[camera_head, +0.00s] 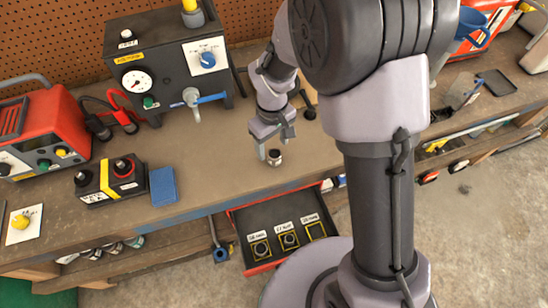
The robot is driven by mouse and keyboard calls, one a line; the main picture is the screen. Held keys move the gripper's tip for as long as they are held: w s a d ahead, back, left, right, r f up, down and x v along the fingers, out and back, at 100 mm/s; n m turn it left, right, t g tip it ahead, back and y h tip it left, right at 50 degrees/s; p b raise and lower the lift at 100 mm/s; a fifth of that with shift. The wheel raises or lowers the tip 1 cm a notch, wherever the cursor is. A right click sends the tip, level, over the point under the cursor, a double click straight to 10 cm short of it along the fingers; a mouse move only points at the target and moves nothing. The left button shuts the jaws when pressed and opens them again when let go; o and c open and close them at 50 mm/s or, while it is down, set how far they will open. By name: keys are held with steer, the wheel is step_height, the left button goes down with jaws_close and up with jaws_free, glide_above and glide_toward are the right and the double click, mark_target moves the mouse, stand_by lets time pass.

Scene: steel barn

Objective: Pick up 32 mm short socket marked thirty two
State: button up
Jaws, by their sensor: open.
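A small short metal socket (274,157) stands on the wooden workbench (215,150), near its front edge. It looks dark with a bright rim, and any number on it is too small to read. My gripper (271,146) points down just above and around the socket, with its fingers apart. I cannot tell whether a finger touches the socket. Below the bench front, an open red drawer (233,225) holds a dark socket (261,248) and another dark socket (289,239) in yellow-outlined places. A third outlined place at the right looks empty. The labels there are hard to read.
A black box with gauge and blue lever (168,68) stands behind left. A dark tray (497,82) lies far right. Bench between blue block and socket is clear.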

mark_target(274, 153)
steer(key=f, duration=0.1)
steer(key=f+b, duration=0.1)
steer(key=f, duration=0.1)
steer(key=f+b, duration=0.1)
steer(key=shift+w+d+f, duration=0.1)
steer(key=shift+d+f, duration=0.15)
steer(key=shift+f, duration=0.15)
steer(key=shift+r, duration=0.15)
jaws_close()
steer(key=shift+r, duration=0.15)
